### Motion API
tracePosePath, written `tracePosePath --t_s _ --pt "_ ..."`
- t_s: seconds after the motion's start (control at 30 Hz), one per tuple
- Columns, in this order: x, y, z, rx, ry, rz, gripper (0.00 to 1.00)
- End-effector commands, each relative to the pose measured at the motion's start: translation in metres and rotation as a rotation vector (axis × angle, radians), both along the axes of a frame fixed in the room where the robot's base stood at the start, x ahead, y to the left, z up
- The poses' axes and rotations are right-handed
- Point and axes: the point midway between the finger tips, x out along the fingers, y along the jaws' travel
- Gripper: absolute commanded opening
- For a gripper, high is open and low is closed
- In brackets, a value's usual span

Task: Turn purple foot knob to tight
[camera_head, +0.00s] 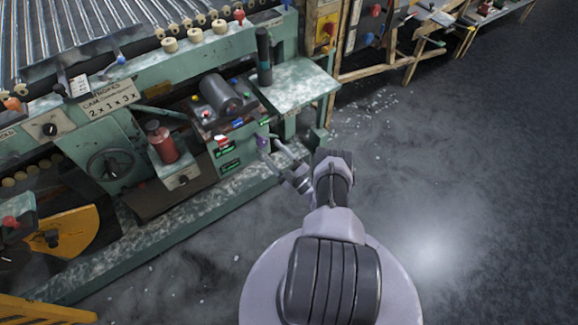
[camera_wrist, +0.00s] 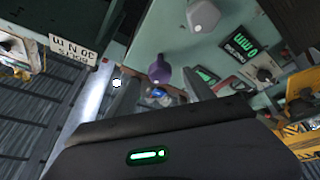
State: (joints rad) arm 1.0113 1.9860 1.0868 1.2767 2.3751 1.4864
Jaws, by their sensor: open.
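The purple knob (camera_head: 262,140) is on the front of the green machine, beside small green-lit displays. In the wrist view the purple knob (camera_wrist: 160,70) shows between the tips of my gripper (camera_wrist: 160,80). The two fingers stand apart on either side of it in the picture. I cannot tell whether they touch it or how far it lies beyond the tips. In the head view my gripper (camera_head: 272,150) reaches the machine front from the right, close to the knob. The knob's marking is too small to read.
A pale grey knob (camera_wrist: 203,14) sits near the purple one in the wrist view. A red bottle (camera_head: 162,142) and a handwheel (camera_head: 110,163) are left on the machine. The floor at right is clear.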

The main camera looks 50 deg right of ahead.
Motion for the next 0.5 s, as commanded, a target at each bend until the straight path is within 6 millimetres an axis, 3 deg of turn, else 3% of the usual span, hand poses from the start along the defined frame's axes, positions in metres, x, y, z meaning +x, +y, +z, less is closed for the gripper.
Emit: tracePosePath --t_s 0.1,0.3,0.5 --pt "-0.036 -0.001 -0.011 0.003 0.001 -0.006 0.61" --pt "-0.087 0.0 -0.033 0.002 0.0 -0.005 0.61" --pt "-0.107 0.002 -0.038 0.0 0.001 -0.001 0.61"
